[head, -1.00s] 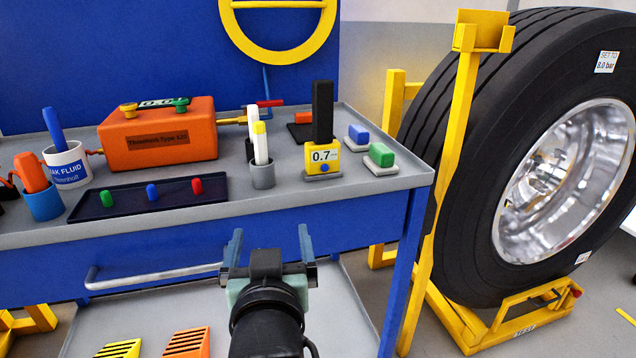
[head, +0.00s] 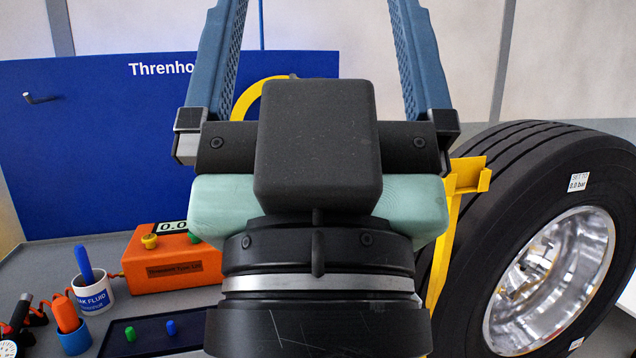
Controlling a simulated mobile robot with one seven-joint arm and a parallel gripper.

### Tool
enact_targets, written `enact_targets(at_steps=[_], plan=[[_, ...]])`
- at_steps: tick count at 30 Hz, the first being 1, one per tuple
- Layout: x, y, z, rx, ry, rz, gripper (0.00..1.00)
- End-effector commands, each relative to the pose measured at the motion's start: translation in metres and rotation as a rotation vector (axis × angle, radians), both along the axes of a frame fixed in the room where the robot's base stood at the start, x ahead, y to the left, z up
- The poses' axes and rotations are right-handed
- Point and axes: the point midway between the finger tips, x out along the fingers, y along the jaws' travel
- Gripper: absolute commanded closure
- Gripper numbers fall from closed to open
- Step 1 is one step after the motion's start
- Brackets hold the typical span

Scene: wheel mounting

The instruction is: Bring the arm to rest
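My gripper (head: 318,40) is large and close to the head camera, in the middle of the view. It points upward, its two blue fingers wide apart, with nothing between the parts of them that show. The fingertips run to the top edge of the frame. My gripper and wrist hide the middle and right part of the bench.
The grey workbench (head: 25,275) holds an orange device (head: 170,262), a white leak-fluid cup (head: 93,289), a blue cup (head: 74,341) and a dark tray (head: 150,338) with small pegs. A large wheel (head: 545,235) stands at right beside a yellow stand (head: 438,262). A blue board (head: 90,150) stands behind.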

Motion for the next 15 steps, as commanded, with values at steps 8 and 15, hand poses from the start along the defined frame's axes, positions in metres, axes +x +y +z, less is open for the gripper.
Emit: enact_targets(at_steps=[8, 15], plan=[[0.001, 0.000, 0.103, 0.000, 0.002, 0.001, 0.03], [0.001, 0.001, 0.175, 0.000, 0.002, 0.001, 0.03]])
